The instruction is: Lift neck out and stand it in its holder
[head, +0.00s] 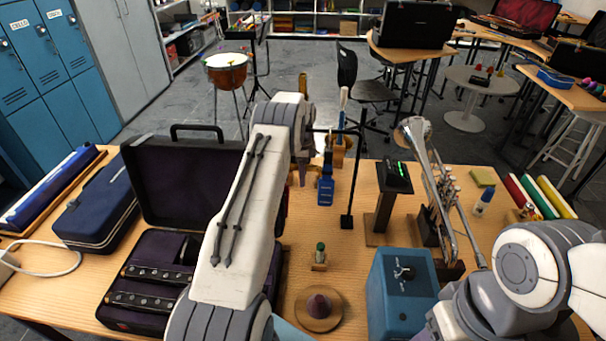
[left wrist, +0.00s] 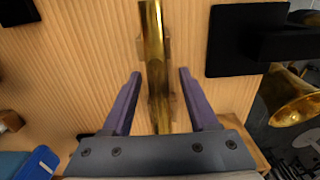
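The purple-grey fingers are spread, with a gap on each side of the tube. In the head view a brass end, probably the same neck (head: 303,84), rises behind my left wrist; its lower part is hidden. My left gripper (head: 303,172) is mostly hidden by its arm there. My right arm shows at lower right; its gripper is out of sight.
An open purple-lined case (head: 150,262) lies left, partly covered by my left arm. A blue clip-like object (head: 326,190), a black stand base (head: 346,222), a trumpet (head: 440,180), a blue box (head: 402,290) and a purple cone on a round base (head: 319,305) stand nearby.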

